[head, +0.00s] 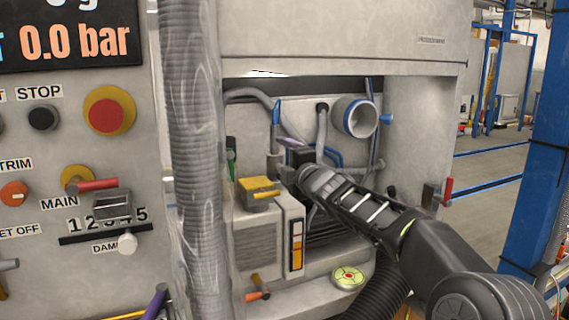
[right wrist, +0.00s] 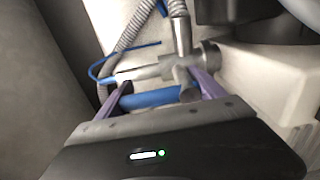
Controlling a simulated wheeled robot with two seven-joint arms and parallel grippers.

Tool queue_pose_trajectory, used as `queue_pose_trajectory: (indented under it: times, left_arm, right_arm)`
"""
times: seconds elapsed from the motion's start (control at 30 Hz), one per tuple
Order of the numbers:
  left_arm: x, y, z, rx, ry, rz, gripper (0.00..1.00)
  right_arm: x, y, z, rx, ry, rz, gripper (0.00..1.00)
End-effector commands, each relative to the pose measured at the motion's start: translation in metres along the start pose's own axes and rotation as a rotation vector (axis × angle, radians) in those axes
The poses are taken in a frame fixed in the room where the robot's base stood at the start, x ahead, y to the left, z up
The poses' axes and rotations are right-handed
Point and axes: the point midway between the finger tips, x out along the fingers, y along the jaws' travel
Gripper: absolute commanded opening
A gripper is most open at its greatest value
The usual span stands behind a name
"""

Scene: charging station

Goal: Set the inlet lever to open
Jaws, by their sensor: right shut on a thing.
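My right gripper (head: 290,155) reaches into the open bay of the grey cabinet, its arm coming in from the lower right. In the right wrist view its two purple fingers (right wrist: 160,92) are shut on a blue lever (right wrist: 150,98), which lies crosswise between them. The lever sits by a metal valve body (right wrist: 205,57) with a pipe rising from it. In the head view the gripper hides much of this spot. An upright blue handle (head: 276,111) shows just above it; I cannot tell whether it is the same lever. My left gripper is not in view.
A ribbed grey hose (head: 195,170) hangs left of the bay. A red lever (head: 448,190) sits on the right side wall.

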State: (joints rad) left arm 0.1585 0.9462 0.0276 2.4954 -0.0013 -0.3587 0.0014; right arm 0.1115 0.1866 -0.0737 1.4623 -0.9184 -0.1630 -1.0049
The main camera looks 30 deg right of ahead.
Motion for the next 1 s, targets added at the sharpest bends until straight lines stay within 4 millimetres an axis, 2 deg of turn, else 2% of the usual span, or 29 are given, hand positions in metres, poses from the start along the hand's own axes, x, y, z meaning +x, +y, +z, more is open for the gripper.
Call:
queue_pose_trajectory:
  times: [0.27,0.3,0.53,0.83,1.0]
  left_arm:
    - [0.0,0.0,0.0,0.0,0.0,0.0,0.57]
    - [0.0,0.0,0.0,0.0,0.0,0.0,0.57]
    - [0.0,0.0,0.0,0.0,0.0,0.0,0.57]
    - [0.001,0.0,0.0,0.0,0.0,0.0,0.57]
    - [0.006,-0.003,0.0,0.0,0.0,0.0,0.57]
  right_arm:
    - [0.0,-0.001,-0.001,-0.007,0.002,-0.001,0.06]
    - [0.0,-0.001,-0.001,-0.007,0.002,-0.001,0.81]
    - [0.0,-0.001,-0.001,-0.004,0.001,-0.001,1.0]
    - [-0.002,0.0,0.0,-0.003,0.001,0.0,1.0]
    - [-0.019,-0.001,0.0,-0.003,0.0,0.002,1.0]
